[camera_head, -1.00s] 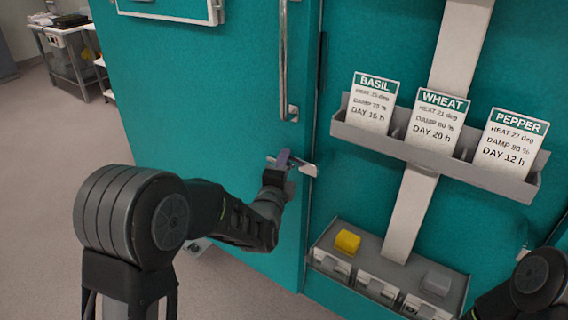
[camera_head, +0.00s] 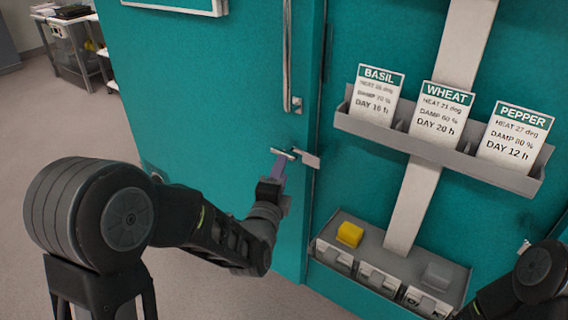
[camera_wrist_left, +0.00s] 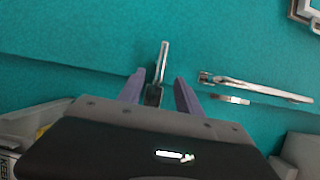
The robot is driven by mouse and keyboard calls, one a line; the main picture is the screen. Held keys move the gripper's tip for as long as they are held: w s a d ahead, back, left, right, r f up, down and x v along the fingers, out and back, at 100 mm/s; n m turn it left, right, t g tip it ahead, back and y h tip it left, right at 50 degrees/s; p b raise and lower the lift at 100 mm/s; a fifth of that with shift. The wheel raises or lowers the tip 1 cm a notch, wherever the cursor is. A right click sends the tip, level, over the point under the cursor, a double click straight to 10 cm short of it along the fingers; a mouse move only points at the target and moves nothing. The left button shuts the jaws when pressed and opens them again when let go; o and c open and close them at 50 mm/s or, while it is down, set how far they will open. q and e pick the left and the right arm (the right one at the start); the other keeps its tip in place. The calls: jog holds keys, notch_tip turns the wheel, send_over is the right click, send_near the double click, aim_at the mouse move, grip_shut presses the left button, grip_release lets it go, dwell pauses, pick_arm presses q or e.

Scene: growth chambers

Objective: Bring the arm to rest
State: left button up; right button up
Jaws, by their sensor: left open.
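My left gripper (camera_head: 278,168) is in front of the teal door (camera_head: 225,110), close to its right edge and below the long metal handle. In the left wrist view its two purple fingers (camera_wrist_left: 155,92) are apart, with a small metal latch (camera_wrist_left: 162,62) showing between and beyond them. The same latch (camera_head: 308,159) shows beside the fingertips in the head view. I cannot tell whether the fingers touch it. Nothing is held. A part of my right arm shows at the lower right, but its gripper is out of the picture.
A long vertical handle (camera_head: 288,60) is on the door. To the right, a grey rack (camera_head: 440,150) holds basil, wheat and pepper cards. Below it is a grey tray (camera_head: 390,255) with a yellow block (camera_head: 350,234) and a grey block (camera_head: 436,276). Open floor lies at the left.

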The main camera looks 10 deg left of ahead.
pick_arm(q)
jog(key=shift+s+f, duration=0.1)
jog(key=shift+s, duration=0.05)
dwell(0.3)
jog(key=s+d+f+n+g+h, duration=0.1)
jog(key=s+f+n+g, duration=0.35)
jog(key=f, duration=0.65)
jog(key=s+d+f+n+g+h, duration=0.1)
jog(key=s+f+n+g, duration=0.2)
jog(key=s+f, duration=0.55)
jog(key=s+d+f+n+g, duration=0.2)
jog(key=s+f+n+g, duration=0.15)
jog(key=f, duration=0.95)
jog(key=s+d+f+n+g+h, duration=0.1)
jog(key=s+d+f+n+g, duration=0.2)
jog(key=s, duration=0.4)
jog(key=s+d+f+n+g+h, duration=0.1)
jog(key=s+f+n+g, duration=0.2)
jog(key=s+f+n, duration=0.35)
notch_tip(320, 180, up, 16)
jog(key=s+d+p, duration=0.1)
jog(key=s+p, duration=0.2)
jog(key=p, duration=1)
jog(key=shift+d+f+m+h+p, duration=0.15)
jog(key=shift+f+m+h+p, duration=0.05)
jog(key=shift+m+h+p, duration=0.15)
